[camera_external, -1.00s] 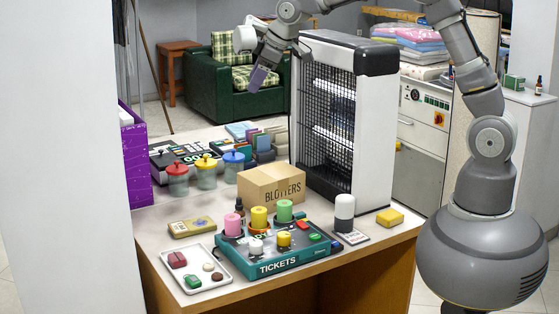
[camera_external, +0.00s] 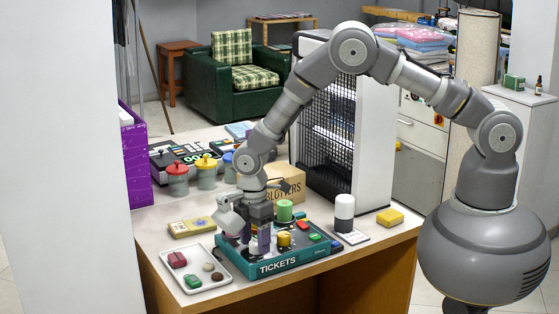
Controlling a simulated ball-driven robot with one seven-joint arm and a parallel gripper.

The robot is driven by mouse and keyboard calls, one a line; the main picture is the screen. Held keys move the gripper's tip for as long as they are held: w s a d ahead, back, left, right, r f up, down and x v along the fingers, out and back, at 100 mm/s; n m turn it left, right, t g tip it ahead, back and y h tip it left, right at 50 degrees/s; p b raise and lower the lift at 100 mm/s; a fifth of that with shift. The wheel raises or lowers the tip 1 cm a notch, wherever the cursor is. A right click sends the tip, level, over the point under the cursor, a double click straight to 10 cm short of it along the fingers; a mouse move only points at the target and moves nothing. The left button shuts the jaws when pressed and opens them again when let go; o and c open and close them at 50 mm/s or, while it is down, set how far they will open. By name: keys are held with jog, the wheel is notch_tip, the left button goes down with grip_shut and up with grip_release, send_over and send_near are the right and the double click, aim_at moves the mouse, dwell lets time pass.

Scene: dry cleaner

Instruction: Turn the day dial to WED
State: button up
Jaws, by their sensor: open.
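The teal ticket machine (camera_external: 305,259), marked TICKETS on its front, sits near the front edge of the counter. My gripper (camera_external: 256,242) points down over the left part of its top, where a short white knob stood in the earlier view. A short yellow knob (camera_external: 284,239) stands just right of the gripper. I cannot read any day markings, so I cannot tell which knob is the day dial.
A white tray (camera_external: 205,287) with small items lies at left. The BLOTTERS box (camera_external: 290,187) and a tall heater-like unit (camera_external: 373,150) stand behind. A white-topped cylinder (camera_external: 344,208) and yellow block (camera_external: 390,217) are at right.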

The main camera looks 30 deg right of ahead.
jog(key=c, duration=1)
jog(key=shift+c, duration=0.2)
jog(key=m, duration=0.4)
jog(key=shift+w, duration=0.1)
jog(key=m, duration=0.4)
jog(key=shift+m, duration=0.3)
jog(key=m, duration=0.4)
jog(key=shift+w, duration=0.1)
jog(key=shift+d+m+p, duration=0.15)
jog(key=shift+m+p, duration=0.2)
jog(key=shift+m, duration=2.15)
